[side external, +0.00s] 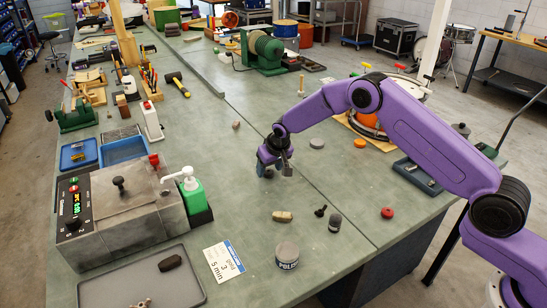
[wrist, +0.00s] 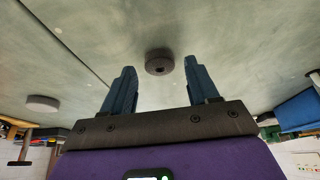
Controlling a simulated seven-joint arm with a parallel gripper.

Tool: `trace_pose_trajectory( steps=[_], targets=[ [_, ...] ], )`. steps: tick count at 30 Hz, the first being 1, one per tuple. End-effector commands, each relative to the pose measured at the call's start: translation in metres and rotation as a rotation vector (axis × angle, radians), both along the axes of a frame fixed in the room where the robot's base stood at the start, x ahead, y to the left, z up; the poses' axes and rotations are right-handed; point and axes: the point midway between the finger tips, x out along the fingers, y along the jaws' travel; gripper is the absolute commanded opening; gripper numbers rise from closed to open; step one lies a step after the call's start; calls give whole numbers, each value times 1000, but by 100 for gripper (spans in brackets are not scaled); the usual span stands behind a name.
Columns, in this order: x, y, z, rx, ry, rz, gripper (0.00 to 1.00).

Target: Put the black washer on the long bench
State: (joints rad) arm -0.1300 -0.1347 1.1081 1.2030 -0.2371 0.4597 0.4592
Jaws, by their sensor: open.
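The black washer (wrist: 160,64) is a dark round disc with a small centre hole. In the wrist view it lies flat on the grey-green bench surface, beyond and between my two fingertips, with no finger touching it. In the side view I cannot make it out; my gripper seems to hide it. The long bench (side external: 235,120) has a grey-green top with a seam along it. My gripper (side external: 272,168) is low over the bench top, pointing down. In the wrist view my gripper (wrist: 160,75) is open and empty, with blue fingers apart.
A grey disc (side external: 317,143), an orange disc (side external: 360,143) and a red ring (side external: 387,212) lie to the right.

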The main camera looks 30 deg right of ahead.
Motion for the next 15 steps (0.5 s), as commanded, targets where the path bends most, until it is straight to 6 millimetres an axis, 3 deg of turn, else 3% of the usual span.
trace_pose_trajectory(
  steps=[15],
  targets=[
    [-31,1,76,1,-1,3,59]
  ],
)
